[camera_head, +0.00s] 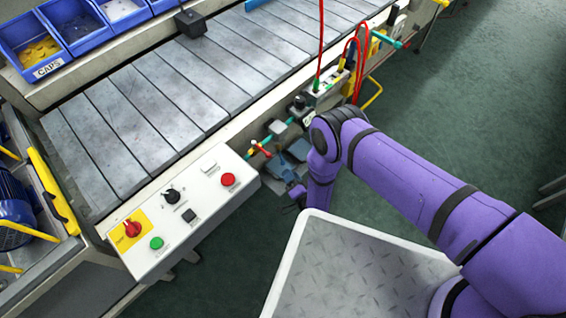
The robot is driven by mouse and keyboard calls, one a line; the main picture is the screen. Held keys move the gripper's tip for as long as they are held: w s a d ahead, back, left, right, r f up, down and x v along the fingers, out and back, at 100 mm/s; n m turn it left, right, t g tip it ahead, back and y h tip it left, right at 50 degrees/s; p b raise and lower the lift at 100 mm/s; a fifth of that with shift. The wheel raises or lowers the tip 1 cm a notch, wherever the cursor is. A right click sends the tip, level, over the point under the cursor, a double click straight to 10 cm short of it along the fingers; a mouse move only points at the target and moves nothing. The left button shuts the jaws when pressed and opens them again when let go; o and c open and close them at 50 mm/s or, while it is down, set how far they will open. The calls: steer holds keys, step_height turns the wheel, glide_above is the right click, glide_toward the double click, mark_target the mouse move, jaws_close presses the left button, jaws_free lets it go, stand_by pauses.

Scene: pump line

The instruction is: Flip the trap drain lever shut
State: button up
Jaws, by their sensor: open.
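Below the conveyor's front edge is a cluster of small pipe fittings with a green pipe, and a small red and yellow handle (258,148) on it. I cannot tell for sure whether this handle is the trap drain lever, or how it is set. A blue-grey body (284,168) sits just below and right of it. My purple arm reaches in from the lower right and bends down beside these fittings. My gripper (297,194) is small and partly hidden at the arm's end, below the blue-grey body. It is open, and I see nothing held in it.
A control panel (190,212) with buttons and knobs juts out left of the fittings. The slatted conveyor (170,95) runs behind. Red hoses (357,62) hang at upper right. Green floor (455,110) is clear to the right. My tread-plate base is below.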

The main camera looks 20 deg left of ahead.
mark_target(283, 163)
steer(key=x, duration=0.6)
steer(key=shift+w+a, duration=0.2)
steer(key=shift+a, duration=0.05)
jaws_close()
